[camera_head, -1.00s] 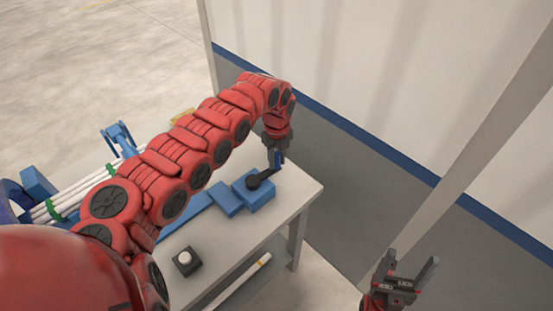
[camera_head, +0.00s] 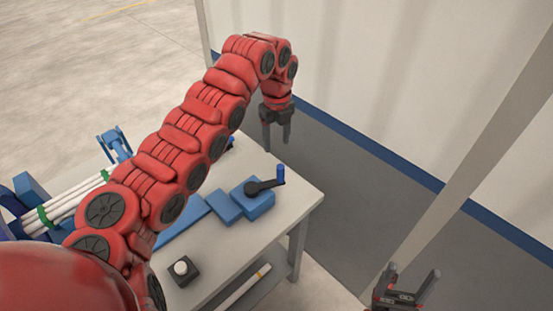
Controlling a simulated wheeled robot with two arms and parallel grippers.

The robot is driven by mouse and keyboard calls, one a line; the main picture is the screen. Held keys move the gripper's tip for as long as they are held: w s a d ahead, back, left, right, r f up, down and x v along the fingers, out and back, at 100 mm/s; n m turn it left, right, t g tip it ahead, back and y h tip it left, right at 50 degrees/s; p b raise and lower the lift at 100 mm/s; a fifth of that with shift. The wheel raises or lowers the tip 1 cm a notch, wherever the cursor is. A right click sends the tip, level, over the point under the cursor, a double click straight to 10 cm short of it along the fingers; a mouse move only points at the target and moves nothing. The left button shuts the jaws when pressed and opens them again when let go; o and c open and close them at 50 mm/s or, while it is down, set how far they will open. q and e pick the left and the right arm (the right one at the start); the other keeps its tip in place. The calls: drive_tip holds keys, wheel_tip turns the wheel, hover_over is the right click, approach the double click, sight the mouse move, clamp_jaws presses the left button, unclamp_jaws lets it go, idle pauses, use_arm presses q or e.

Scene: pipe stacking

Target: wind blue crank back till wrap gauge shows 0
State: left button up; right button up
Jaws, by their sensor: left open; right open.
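The crank (camera_head: 265,187) has a black arm and an upright blue handle (camera_head: 280,174) at its right end. It sits on a blue block (camera_head: 254,203) near the right end of the table. My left gripper (camera_head: 277,146) points down above and behind the handle, apart from it, open and empty. My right gripper (camera_head: 407,281) is open and empty at the bottom right, away from the table. I cannot make out a wrap gauge or its reading. My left arm hides part of the table.
The grey table (camera_head: 235,247) also carries a black box with a white button (camera_head: 183,268) at its front. White pipes (camera_head: 73,201) with green bands lie in a blue holder at the left. A wall (camera_head: 400,90) stands behind; the floor right of the table is clear.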

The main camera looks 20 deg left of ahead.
use_arm(q)
wheel_tip(320, 180, up, 7)
drive_tip(key=shift+f, duration=0.2)
